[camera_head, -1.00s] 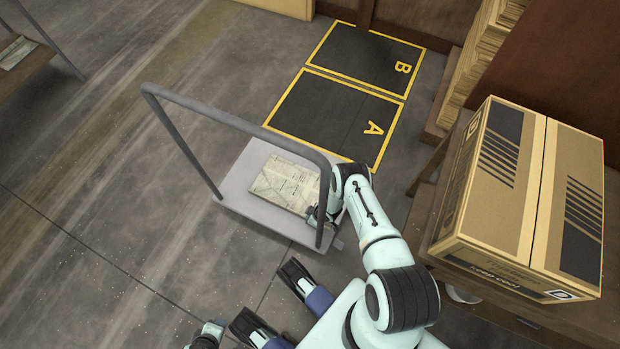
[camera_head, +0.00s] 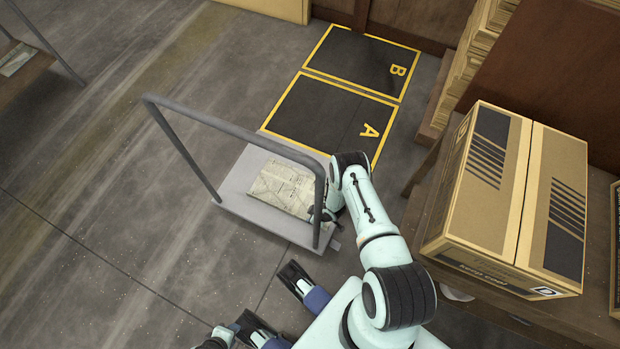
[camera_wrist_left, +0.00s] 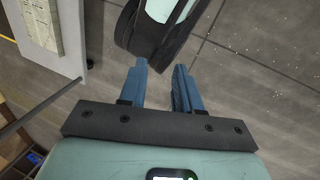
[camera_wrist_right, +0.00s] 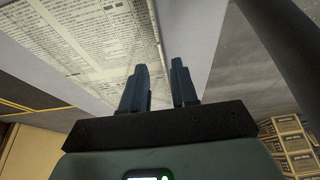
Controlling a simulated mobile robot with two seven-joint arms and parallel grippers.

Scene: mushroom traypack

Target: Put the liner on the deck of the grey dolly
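The liner (camera_head: 282,187), a pale flat sheet with newspaper-like print, lies on the deck (camera_head: 235,190) of the grey dolly. It also shows in the right wrist view (camera_wrist_right: 75,40) and at the top left of the left wrist view (camera_wrist_left: 42,22). My right gripper (camera_wrist_right: 160,80) is open beside the liner's edge, with one finger overlapping that edge in view and a gap between the fingers. In the head view the dolly's handle and my arm partly hide it. My left gripper (camera_wrist_left: 160,75) is open and empty, low beside my base, away from the liner.
The dolly's handle (camera_head: 240,127) arches over the deck close to my right arm. A large cardboard box (camera_head: 510,200) sits on a wooden surface at the right. Marked floor pads A (camera_head: 330,118) and B (camera_head: 360,60) lie beyond the dolly.

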